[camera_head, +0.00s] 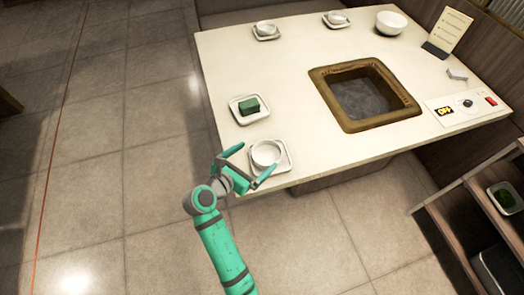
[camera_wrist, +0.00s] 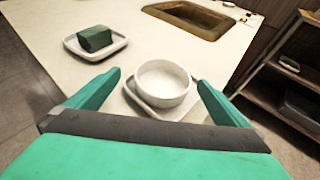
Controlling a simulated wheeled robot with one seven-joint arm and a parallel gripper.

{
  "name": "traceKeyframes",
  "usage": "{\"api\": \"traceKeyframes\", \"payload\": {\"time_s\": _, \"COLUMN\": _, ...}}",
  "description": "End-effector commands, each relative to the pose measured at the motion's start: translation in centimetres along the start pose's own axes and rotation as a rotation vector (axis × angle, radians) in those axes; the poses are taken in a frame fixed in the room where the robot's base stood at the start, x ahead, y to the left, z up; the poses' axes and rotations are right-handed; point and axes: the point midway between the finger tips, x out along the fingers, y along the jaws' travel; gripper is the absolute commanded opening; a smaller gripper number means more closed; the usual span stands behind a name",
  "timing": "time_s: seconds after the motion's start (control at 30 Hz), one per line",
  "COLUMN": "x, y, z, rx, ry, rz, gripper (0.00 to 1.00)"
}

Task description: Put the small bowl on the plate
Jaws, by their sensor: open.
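A small white bowl (camera_head: 266,153) sits on a white square plate (camera_head: 284,163) at the near corner of the table. In the wrist view the bowl (camera_wrist: 163,83) stands upright on the plate (camera_wrist: 138,97), a little toward its far side. My gripper (camera_head: 254,165) is open at the table's near edge, with its fingers spread to either side of the bowl. In the wrist view the green fingers show left and right of the bowl, and neither clearly touches it. The gripper is empty.
A plate (camera_head: 235,104) with a green block (camera_head: 250,105) lies farther back. Two more bowls on plates and a larger white bowl (camera_head: 391,22) stand at the far side. A square sunken well (camera_head: 330,98) is in the table. A shelf (camera_head: 485,205) stands at right.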

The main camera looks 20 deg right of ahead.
Motion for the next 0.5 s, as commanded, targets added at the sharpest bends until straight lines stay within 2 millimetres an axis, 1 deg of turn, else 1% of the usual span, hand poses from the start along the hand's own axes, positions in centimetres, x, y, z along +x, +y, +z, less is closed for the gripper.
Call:
{"api": "traceKeyframes", "payload": {"time_s": 0.03, "x": -0.8, "y": 0.1, "z": -0.1, "rx": 0.000, "ry": 0.000, "rz": 0.003, "gripper": 1.00}}
{"api": "traceKeyframes", "payload": {"time_s": 0.1, "x": -1.7, "y": 0.0, "z": -0.1, "rx": -0.001, "ry": 0.000, "rz": 0.001, "gripper": 1.00}}
{"api": "traceKeyframes", "payload": {"time_s": 0.2, "x": -2.4, "y": -0.1, "z": 0.0, "rx": 0.000, "ry": 0.000, "rz": -0.001, "gripper": 1.00}}
{"api": "traceKeyframes", "payload": {"time_s": 0.5, "x": -3.0, "y": -0.1, "z": 0.0, "rx": 0.000, "ry": 0.001, "rz": -0.002, "gripper": 1.00}}
